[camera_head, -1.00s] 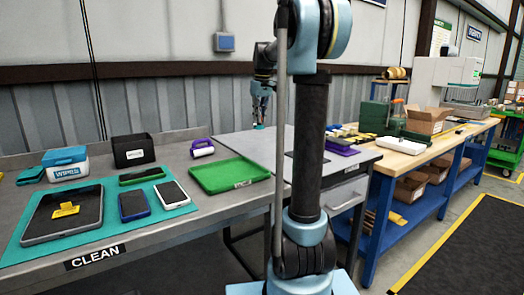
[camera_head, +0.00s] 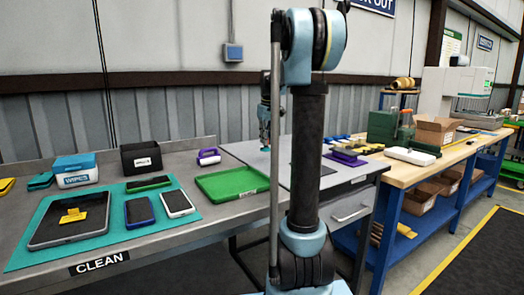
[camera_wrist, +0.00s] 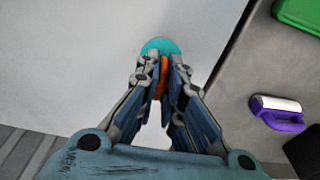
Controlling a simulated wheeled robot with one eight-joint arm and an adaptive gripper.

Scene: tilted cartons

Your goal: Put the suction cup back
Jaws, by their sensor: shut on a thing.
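The suction cup (camera_wrist: 160,46) is a teal disc with an orange part (camera_wrist: 163,75). My gripper (camera_wrist: 165,62) is shut on the orange part, and the disc shows just beyond the fingertips. In the head view my gripper (camera_head: 265,138) is small, left of my arm's column, with the teal cup (camera_head: 266,149) at its tip. The cup is over the pale grey surface (camera_head: 243,151) behind the green tray; I cannot tell whether it touches. The fingers hide part of the orange piece.
A green tray (camera_head: 232,184) and a purple-and-white item (camera_head: 208,157) sit nearby. A teal mat (camera_head: 22,252) holds a tablet (camera_head: 60,235) with a yellow piece and several phones. A black bin (camera_head: 141,158) and wipes box (camera_head: 76,172) stand behind. The pale surface around the cup looks clear.

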